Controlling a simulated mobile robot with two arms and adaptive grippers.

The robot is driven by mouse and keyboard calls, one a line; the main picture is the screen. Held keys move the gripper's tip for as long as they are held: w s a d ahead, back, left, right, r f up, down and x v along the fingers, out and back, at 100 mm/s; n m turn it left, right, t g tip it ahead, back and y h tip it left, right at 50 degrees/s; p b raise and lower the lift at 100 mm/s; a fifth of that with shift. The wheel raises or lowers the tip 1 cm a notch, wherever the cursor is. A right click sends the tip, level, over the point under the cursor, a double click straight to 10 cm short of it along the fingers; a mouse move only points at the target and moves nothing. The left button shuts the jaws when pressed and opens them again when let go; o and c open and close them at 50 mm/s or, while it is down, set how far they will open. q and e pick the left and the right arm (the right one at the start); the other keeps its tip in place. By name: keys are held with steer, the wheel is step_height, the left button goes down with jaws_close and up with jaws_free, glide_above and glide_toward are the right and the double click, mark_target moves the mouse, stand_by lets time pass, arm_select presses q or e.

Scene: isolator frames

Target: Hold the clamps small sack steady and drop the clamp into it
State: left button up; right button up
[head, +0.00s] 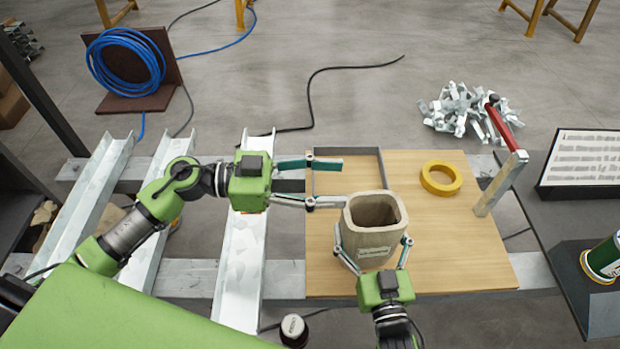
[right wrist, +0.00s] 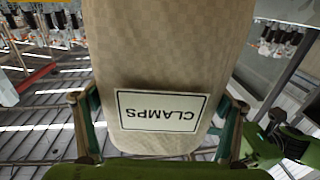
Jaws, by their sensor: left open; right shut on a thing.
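The clamps small sack (head: 372,262) is a beige open-topped bag standing upright on the wooden board. In the right wrist view the sack (right wrist: 170,60) fills the middle, its CLAMPS label upside down. My right gripper (head: 373,242) is shut on the sack from the near side, one finger on each flank. My left gripper (head: 340,182) is open with nothing seen between its fingers, left of the sack; its lower fingertip is close to the sack's rim, and I cannot tell whether they touch. I cannot make out a clamp in the left gripper or the sack.
The wooden board (head: 455,265) also carries a yellow tape roll (head: 441,178) and a red-handled metal tool (head: 500,183) at its right edge. A grey frame (head: 378,157) lies behind the sack. A pile of metal pieces (head: 468,110) lies beyond. Metal channels (head: 238,270) lie left.

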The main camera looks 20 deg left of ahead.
steer(key=shift+r, duration=0.1)
arm_select(q)
steer(key=v, duration=0.4)
stand_by(1.0)
arm_select(e)
steer(key=o, duration=1)
steer(key=shift+o, duration=0.2)
steer(key=v, duration=1.2)
